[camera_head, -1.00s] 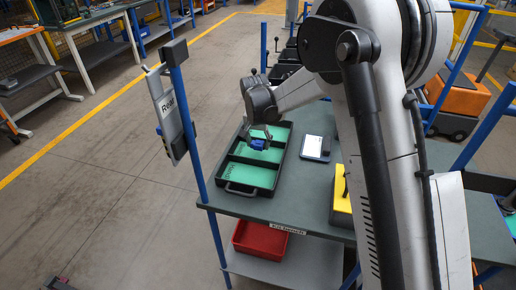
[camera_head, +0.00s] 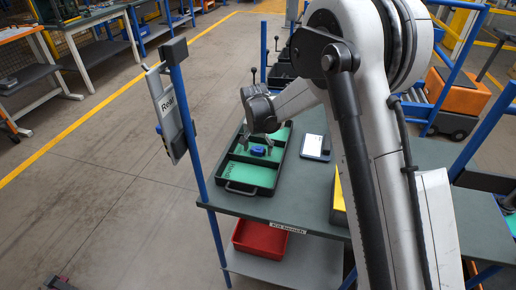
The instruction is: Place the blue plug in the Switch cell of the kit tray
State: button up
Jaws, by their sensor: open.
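The kit tray (camera_head: 248,188) is black with green-lined compartments and lies on the grey-green bench top. The blue plug (camera_head: 258,151) sits in its far compartment, near the divider and right of that compartment's middle. The near compartment looks empty apart from faint lettering. I cannot read which compartment is labelled Switch. My gripper (camera_head: 257,150) is open, pointing down over the far compartment. Its fingers are spread around or just above the plug, with gaps visible on both sides. My wrist hides part of the compartment's far side.
A white-faced device (camera_head: 315,146) lies right of the tray. A yellow box (camera_head: 338,196) stands at the bench's right, partly behind my arm. A red bin (camera_head: 261,238) sits on the lower shelf.

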jog(key=shift+r, duration=0.1)
notch_tip(320, 180, up, 12)
jog(key=s, duration=0.2)
jog(key=s+d+r+t, duration=0.1)
jog(key=s+d+r, duration=0.7)
jog(key=r, duration=0.1)
jog(key=s+d+n+t, duration=0.1)
jog(key=s+d, duration=0.3)
jog(key=s, duration=0.5)
jog(key=s+d+r+n+t, duration=0.1)
jog(key=s+d, duration=0.3)
jog(key=s, duration=0.5)
jog(key=s+d+n+t, duration=0.1)
jog(key=s+d+t, duration=0.1)
jog(key=s+d, duration=0.3)
jog(key=s, duration=0.4)
jog(key=shift+r, duration=0.3)
